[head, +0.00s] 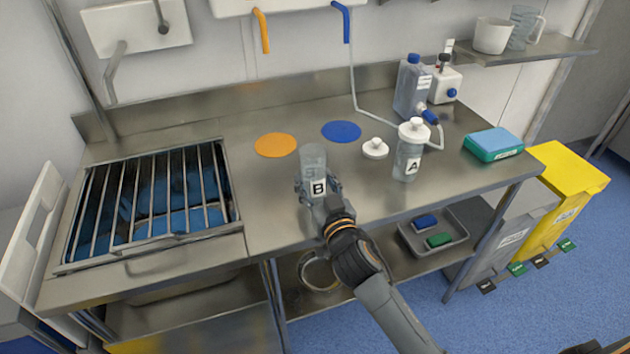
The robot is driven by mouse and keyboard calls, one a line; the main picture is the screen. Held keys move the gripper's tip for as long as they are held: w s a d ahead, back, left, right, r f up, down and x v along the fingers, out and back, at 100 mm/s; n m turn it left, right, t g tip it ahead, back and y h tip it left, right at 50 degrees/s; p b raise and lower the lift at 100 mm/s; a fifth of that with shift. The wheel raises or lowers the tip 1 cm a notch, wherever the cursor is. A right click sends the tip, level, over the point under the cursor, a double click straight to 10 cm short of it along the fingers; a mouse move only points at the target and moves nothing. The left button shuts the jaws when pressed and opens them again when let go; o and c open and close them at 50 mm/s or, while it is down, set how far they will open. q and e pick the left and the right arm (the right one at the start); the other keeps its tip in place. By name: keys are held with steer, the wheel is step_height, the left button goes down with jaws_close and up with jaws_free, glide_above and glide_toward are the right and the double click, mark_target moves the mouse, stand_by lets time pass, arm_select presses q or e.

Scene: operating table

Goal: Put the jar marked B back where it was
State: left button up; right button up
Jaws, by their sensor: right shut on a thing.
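The jar marked B (313,160) is a clear, open-topped jar with a white label, upright near the front edge of the steel counter. My right gripper (319,192) is shut on its lower part, coming from the front. I cannot tell whether its base touches the counter. Behind it lie an orange disc (275,145) and a blue disc (341,131), both bare. A white lid (375,148) lies on the counter to the right. The jar marked A (408,155) stands right of that lid with a white lid on. My left gripper is not in view.
A barred sink (150,199) is at the left. A blue-capped bottle (412,86), a white bottle (445,84) and a teal box (493,145) stand at the right. An orange tube (262,32) and a blue tube (346,22) hang above. Counter left of the jar is clear.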

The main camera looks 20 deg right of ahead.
steer(key=o, duration=1.6)
steer(key=shift+a, duration=0.1)
steer(key=shift+c, duration=0.2)
steer(key=shift+a, duration=0.1)
steer(key=shift+f+b, duration=0.2)
steer(key=shift+b, duration=0.1)
steer(key=s+d+b, duration=0.1)
steer(key=s, duration=1.2)
steer(key=shift+s+b, duration=0.3)
steer(key=shift+b, duration=0.1)
steer(key=shift+d+r, duration=0.1)
